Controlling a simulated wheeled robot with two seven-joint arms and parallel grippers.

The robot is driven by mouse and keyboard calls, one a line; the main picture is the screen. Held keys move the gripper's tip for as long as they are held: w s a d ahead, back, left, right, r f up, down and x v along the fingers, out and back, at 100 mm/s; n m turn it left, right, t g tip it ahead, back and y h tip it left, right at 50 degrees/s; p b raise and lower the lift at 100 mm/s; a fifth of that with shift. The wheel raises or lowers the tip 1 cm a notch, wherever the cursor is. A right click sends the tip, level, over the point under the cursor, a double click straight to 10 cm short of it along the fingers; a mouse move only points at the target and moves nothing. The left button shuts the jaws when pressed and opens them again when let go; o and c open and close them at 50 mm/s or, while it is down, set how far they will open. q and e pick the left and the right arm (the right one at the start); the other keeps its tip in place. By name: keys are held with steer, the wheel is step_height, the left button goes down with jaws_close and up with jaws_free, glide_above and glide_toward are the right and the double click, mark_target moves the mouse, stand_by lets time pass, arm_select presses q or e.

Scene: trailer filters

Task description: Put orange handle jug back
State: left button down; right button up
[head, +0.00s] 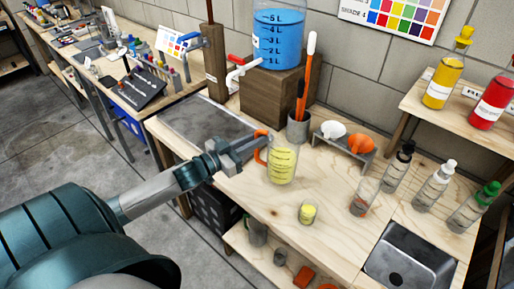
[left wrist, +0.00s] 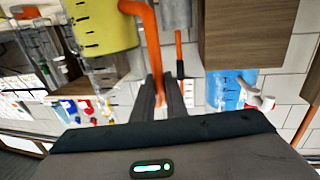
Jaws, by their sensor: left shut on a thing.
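The clear jug with the orange handle (head: 282,165) holds yellow liquid and looks upright over the wooden workbench (head: 240,190). I cannot tell whether its base touches the bench. My left gripper (head: 250,147) comes in from the left and is shut on the jug's orange handle. In the left wrist view the picture is upside down; the fingers (left wrist: 160,95) close around the handle (left wrist: 150,40), with the yellow-filled jug (left wrist: 100,25) beside them. My right gripper is not in view.
A small cup of yellow liquid (head: 308,212) stands in front of the jug. A grey holder with orange and white tools (head: 299,127) and a wooden block (head: 270,95) under a blue tank (head: 279,38) stand behind. Bottles (head: 397,168) and a sink (head: 408,262) lie right.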

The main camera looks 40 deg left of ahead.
mark_target(257, 159)
arm_select(q)
step_height(257, 159, down, 2)
steer(key=shift+f+p, duration=0.2)
steer(key=shift+p, duration=0.2)
steer(key=shift+f, duration=0.7)
steer(key=c, duration=1.8)
jaws_free()
steer(key=shift+f, duration=0.15)
steer(key=shift+o, duration=0.2)
steer(key=shift+s, duration=0.1)
steer(key=b+v, duration=0.2)
steer(key=v, duration=1)
steer(key=shift+b, duration=0.3)
